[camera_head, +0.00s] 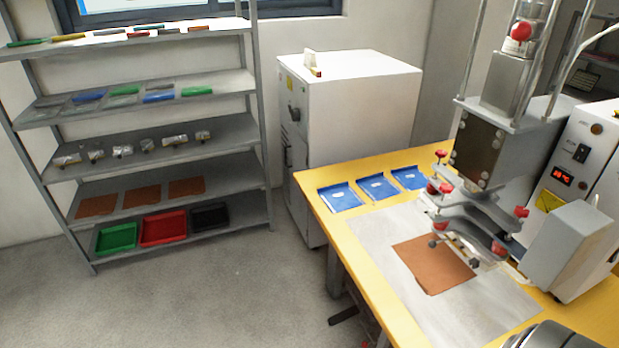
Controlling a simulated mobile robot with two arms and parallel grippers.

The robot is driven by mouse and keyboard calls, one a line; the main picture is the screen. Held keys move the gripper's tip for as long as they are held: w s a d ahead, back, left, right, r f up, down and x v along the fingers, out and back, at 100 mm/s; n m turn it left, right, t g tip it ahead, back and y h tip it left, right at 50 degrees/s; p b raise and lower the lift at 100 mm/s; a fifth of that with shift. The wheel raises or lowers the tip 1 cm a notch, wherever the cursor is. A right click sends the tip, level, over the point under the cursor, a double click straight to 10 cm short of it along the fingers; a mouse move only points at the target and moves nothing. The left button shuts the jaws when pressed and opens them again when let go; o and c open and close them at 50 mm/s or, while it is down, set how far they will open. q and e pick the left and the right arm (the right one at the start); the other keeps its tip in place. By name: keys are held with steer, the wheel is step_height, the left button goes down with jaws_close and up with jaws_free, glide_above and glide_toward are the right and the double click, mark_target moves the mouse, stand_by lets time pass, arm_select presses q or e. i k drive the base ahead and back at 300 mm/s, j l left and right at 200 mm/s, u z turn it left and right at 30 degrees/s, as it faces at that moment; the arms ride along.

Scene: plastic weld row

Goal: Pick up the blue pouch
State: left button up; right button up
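Three blue pouches lie flat in a row along the far edge of the yellow table: a left one (339,197), a middle one (376,189) and a right one (409,178). Each has a small white label. They lie apart from one another and nothing covers them, though the right one is close to the press.
A welding press (490,160) with red knobs stands on the yellow table (378,290), over a brown sheet (433,264) on a grey mat (480,318). A white cabinet (355,110) stands behind. A stocked shelf (235,210) is at left. The floor (215,290) between shelf and table is clear.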

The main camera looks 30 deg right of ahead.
mark_target(339, 197)
steer(key=i+z, duration=0.15)
steer(key=i, duration=0.35)
steer(key=i+j+z, duration=0.2)
steer(key=i, duration=0.3)
steer(key=i+j+z, duration=0.15)
steer(key=i, duration=0.35)
steer(key=i+j+z, duration=0.15)
steer(key=i+j, duration=0.15)
steer(key=i, duration=0.15)
